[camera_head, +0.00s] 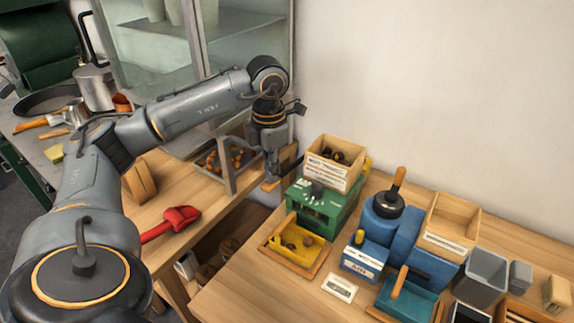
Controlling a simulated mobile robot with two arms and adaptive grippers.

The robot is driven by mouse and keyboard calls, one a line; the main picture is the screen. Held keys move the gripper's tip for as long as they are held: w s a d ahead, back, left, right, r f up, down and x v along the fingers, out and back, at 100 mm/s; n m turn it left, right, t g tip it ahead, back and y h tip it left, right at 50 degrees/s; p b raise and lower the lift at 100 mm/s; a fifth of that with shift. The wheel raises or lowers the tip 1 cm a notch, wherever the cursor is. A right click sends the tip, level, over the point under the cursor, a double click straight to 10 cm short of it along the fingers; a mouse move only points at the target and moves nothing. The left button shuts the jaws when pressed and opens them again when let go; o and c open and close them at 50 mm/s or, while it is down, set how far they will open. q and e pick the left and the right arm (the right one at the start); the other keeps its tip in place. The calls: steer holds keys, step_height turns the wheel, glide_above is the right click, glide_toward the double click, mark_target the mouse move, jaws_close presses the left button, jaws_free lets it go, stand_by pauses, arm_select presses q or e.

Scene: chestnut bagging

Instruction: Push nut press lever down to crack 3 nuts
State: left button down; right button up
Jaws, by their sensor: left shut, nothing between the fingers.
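My left gripper (271,183) points down and is shut and empty, just left of the green machine. A green machine (322,208) carries a wooden box (333,163) of dark nuts on top, with a yellow tray (293,243) holding a few nuts at its front. To its right stands a blue machine (376,236) with a black disc and an upright wooden-handled lever (396,184). I cannot tell for sure which machine is the nut press. My gripper touches neither. My right gripper is out of view.
An empty wooden box (449,222) sits on the blue machine's right. A teal tray (410,301) and a grey bin (485,272) stand nearby. A gap separates the two tables.

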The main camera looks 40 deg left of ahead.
mark_target(270, 188)
arm_select(q)
steer(key=shift+s+f+b, duration=0.15)
steer(key=shift+f+b, duration=0.75)
steer(key=shift+f, duration=0.25)
steer(key=shift+s+f+b, duration=0.15)
steer(key=shift+f+b, duration=0.75)
steer(key=shift+f, duration=0.2)
steer(key=shift+f+b, duration=0.3)
steer(key=shift+f, duration=0.05)
steer(key=r+p, duration=0.2)
steer(key=r, duration=0.1)
steer(key=r+p, duration=0.5)
steer(key=r, duration=0.1)
steer(key=shift+w+r+p, duration=0.4)
steer(key=shift+f, duration=0.1)
